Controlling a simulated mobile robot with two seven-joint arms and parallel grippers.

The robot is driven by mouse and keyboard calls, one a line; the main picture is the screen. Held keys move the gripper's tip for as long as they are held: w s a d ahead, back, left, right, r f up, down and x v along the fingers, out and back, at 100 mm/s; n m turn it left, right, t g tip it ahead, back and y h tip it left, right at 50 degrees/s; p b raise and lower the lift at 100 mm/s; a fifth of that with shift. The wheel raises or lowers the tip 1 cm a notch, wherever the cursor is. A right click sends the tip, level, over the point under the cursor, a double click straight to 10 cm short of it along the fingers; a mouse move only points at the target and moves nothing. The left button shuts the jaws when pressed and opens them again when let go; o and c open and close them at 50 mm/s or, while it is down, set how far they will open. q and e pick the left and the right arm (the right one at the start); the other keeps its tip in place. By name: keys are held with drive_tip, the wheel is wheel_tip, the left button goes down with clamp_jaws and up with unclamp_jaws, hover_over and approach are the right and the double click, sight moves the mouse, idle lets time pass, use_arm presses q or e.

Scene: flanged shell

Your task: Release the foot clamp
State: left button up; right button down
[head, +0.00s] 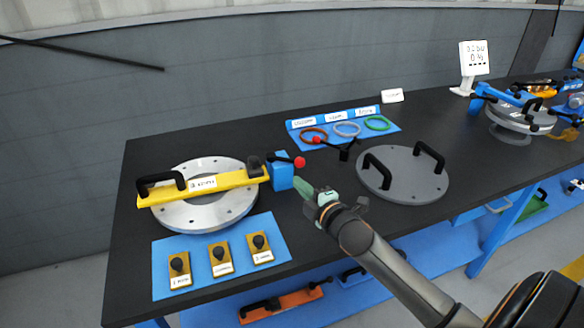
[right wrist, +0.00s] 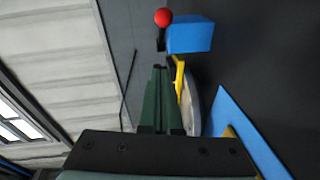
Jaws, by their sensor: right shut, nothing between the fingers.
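The foot clamp is a blue block (head: 281,176) with a black lever ending in a red ball (head: 300,162). It stands at the right end of the yellow bar (head: 215,184), which lies across a grey flanged ring (head: 190,215). The lever points right in the head view. In the right wrist view the blue block (right wrist: 190,36) and red ball (right wrist: 163,17) are beyond the fingertips. My right gripper (head: 301,186) is shut and empty, with green fingers just right of the block and below the ball in the picture. My left gripper is not in view.
A grey disc lid (head: 402,182) with two black handles lies to the right. Behind are coloured rings on a blue mat (head: 300,128) and another black lever with a red ball (head: 318,140). A blue mat (head: 205,279) with yellow blocks lies in front.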

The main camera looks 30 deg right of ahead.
approach(285, 161)
drive_tip(key=w+a, duration=0.2)
drive_tip(key=w, duration=0.2)
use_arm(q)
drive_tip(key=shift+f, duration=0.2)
use_arm(e)
drive_tip(key=shift+w+d+f, duration=0.2)
drive_tip(key=shift+w+d, duration=0.2)
drive_tip(key=shift+d, duration=0.25)
drive_tip(key=shift+w+d+f, duration=0.2)
drive_tip(key=shift+w+d, duration=0.25)
drive_tip(key=shift+d, duration=0.25)
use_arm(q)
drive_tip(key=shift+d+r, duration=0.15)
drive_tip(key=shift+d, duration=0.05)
